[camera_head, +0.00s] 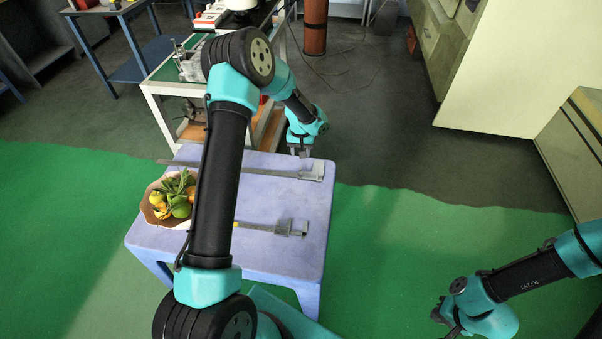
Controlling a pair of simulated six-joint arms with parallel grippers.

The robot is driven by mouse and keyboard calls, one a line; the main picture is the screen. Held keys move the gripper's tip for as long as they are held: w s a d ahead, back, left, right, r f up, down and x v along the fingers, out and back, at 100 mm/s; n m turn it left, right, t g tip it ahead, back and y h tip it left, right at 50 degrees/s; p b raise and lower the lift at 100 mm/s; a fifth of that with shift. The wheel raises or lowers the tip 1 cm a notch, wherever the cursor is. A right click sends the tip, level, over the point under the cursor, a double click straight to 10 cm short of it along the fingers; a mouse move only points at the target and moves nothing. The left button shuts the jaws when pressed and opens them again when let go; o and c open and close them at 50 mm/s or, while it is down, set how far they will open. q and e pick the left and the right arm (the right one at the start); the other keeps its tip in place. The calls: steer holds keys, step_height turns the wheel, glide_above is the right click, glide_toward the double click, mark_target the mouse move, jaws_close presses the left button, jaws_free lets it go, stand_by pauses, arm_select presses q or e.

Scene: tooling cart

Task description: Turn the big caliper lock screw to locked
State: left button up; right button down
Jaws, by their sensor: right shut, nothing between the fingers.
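Two grey calipers lie on the lavender table. The big caliper (290,173) is the longer one, along the far edge, with its wide jaw end at the right; its beam passes behind my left arm. Its lock screw is too small to make out. The smaller caliper (285,228) lies nearer, also with its jaws to the right. My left gripper (301,153) points down just behind the big caliper's right part; I cannot tell whether it touches or how far apart its fingers are. My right gripper (438,314) is shut and empty, well off the table at the lower right.
A cabinet (500,75) stands at the right. Green floor lies free right of the table.

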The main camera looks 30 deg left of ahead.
mark_target(301, 174)
arm_select(q)
step_height(301, 174, down, 13)
steer(key=shift+f, duration=0.1)
stand_by(0.3)
jaws_close()
stand_by(0.5)
